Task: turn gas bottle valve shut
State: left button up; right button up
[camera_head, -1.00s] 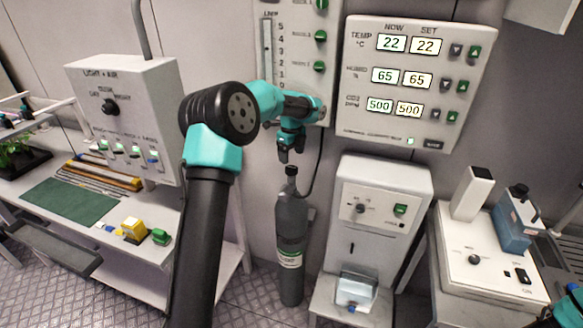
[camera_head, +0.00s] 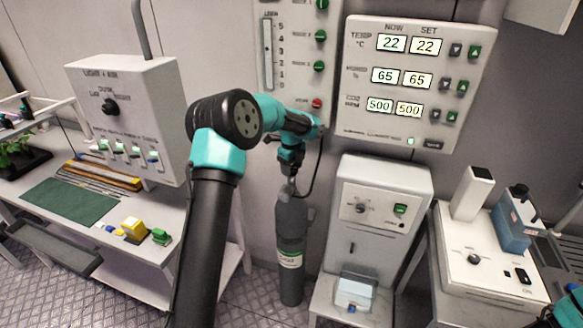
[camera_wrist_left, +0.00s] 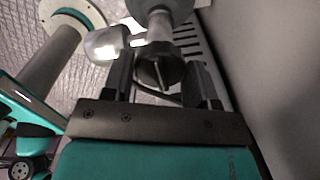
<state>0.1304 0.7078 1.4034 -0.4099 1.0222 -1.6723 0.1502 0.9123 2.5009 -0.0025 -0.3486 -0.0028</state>
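The dark grey gas bottle (camera_head: 291,262) stands upright on the floor against the wall, with a pale label on its lower body. My left gripper (camera_head: 290,183) points down at the valve on top of it. In the left wrist view the round valve knob (camera_wrist_left: 160,72) with a raised bar sits between the two fingers of my left gripper (camera_wrist_left: 163,80). The fingers are apart, with a small gap visible on each side of the knob. The gripper hides the valve in the head view. My right gripper is out of view; only a bit of teal arm shows at lower right.
A grey cabinet (camera_head: 381,190) stands close to the bottle's right. A thin dark hose (camera_head: 316,165) runs beside the bottle's top. A bench with a green mat (camera_head: 68,200) is at left. A control panel (camera_head: 415,85) hangs above.

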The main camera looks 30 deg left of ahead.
pick_arm(q)
jog(key=c, duration=0.5)
